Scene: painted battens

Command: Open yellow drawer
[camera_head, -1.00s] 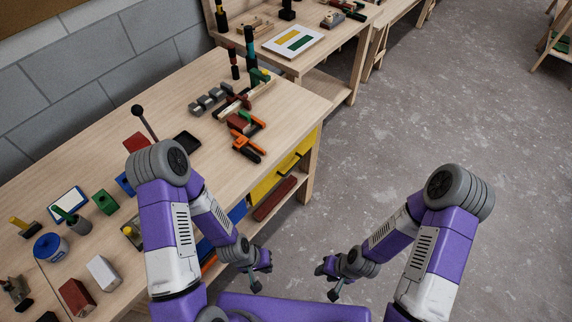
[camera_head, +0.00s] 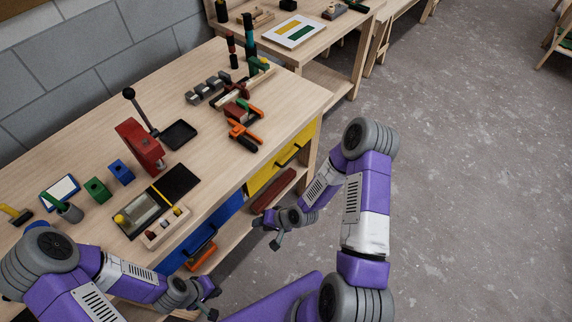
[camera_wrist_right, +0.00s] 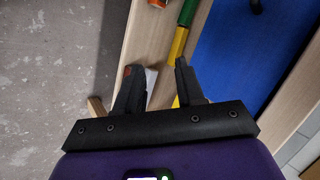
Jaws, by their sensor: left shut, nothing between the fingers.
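The yellow drawer (camera_head: 266,178) is in the bench front near its right end, in the head view. It has a dark handle (camera_head: 291,155), and its front looks flush with the bench. My right gripper (camera_head: 269,236) is in front of the bench, below the yellow drawer and apart from its handle. The right wrist view shows its two fingers (camera_wrist_right: 155,66) spread with nothing between them. My left gripper (camera_head: 211,302) is shut and empty, lower left in the head view, near the blue drawer (camera_head: 222,216).
A lower shelf with a dark red bar (camera_head: 272,191) runs below the yellow drawer. The bench top carries a red press (camera_head: 139,146), clamps (camera_head: 243,134) and blocks. Open floor (camera_head: 470,180) lies to the right. A yellow and green bar (camera_wrist_right: 180,38) shows in the wrist view.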

